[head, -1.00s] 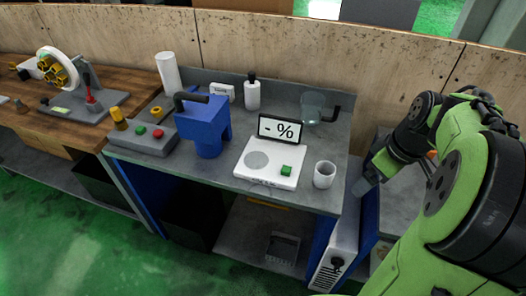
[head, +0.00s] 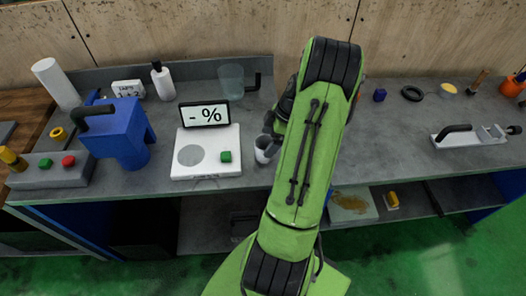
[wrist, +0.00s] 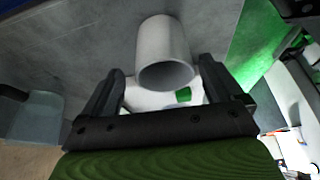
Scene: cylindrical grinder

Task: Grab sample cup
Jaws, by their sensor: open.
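The sample cup (head: 265,149) is a small light grey cup near the front edge of the grey bench, just right of the white scale. My green arm partly covers it in the head view. In the wrist view the cup (wrist: 165,55) lies ahead of my gripper (wrist: 168,85), with its open rim towards the camera. The two dark fingers are apart, one on each side of the cup's rim. I cannot tell whether either finger touches it. In the head view my arm hides most of the gripper.
A clear jug (head: 231,82) with a dark handle stands behind. A blue device (head: 118,135) is further left. A toggle clamp (head: 468,136) lies on the bench at right.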

